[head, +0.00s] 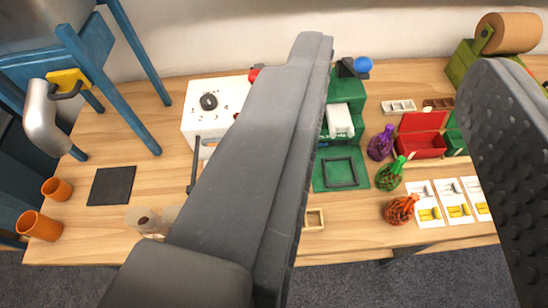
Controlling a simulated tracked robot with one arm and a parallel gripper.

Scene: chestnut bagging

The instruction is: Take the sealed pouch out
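My gripper (401,55) is open, with two large dark fingers close to the camera and no object held between them. A green machine (322,165) stands beyond the left finger, partly hidden by it. A white, upright piece (339,121) sits in the machine's upper part; I cannot tell if it is the sealed pouch. A dark square frame (340,172) lies on the machine's green front plate.
A white box with a dial (208,102) stands left of the machine. A red open box (422,136) and several white cards (424,203) lie further right. A blue frame (85,55) stands left.

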